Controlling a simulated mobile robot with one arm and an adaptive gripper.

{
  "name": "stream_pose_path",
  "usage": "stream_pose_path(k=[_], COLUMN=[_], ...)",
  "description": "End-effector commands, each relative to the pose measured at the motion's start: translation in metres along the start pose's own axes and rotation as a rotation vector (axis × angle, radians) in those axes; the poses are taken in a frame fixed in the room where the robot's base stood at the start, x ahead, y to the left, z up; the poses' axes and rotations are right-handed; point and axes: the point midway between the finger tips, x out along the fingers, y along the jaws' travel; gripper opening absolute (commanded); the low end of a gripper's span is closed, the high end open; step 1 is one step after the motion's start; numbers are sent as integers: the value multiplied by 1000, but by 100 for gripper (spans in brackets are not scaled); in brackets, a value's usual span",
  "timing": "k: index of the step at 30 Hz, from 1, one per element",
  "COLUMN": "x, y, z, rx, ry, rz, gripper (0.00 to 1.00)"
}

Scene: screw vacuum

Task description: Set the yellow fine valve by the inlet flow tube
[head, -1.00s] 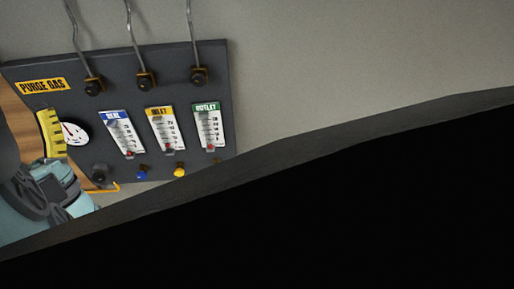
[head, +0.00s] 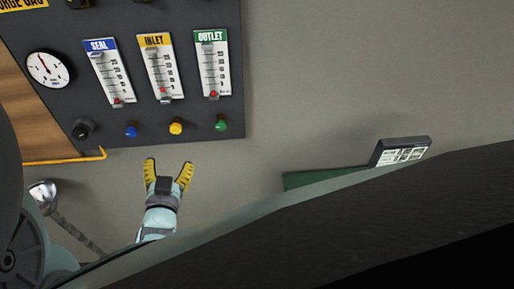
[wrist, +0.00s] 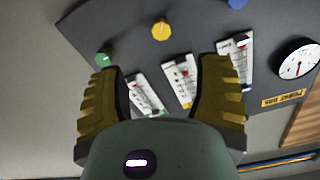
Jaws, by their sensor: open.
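The yellow fine valve (head: 176,128) is a small round knob at the lower edge of the dark purge gas panel, under the inlet flow tube (head: 161,66). The inlet tube has a yellow label and a red float near its bottom. My gripper (head: 169,168) is open and empty, just below the panel, its yellow fingers pointing up at the knob without touching it. In the wrist view the yellow knob (wrist: 161,29) lies beyond the gap between my open fingers (wrist: 160,95), near the top. The inlet tube (wrist: 181,82) shows between the fingers there.
The blue knob (head: 131,129) and green knob (head: 221,123) sit close on either side. The seal tube (head: 109,72) and outlet tube (head: 213,63) flank the inlet tube. A black knob (head: 83,129) and gauge (head: 48,68) are at left. The wall right of the panel is bare.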

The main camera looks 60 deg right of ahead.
Motion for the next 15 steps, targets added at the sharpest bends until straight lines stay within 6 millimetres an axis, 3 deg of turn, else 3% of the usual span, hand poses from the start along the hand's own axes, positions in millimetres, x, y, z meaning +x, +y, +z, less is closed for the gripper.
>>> stream_pose_path(k=[15], x=[52], y=[-2], z=[-4], rx=[-3], ry=[2], rz=[-3], gripper=[65])
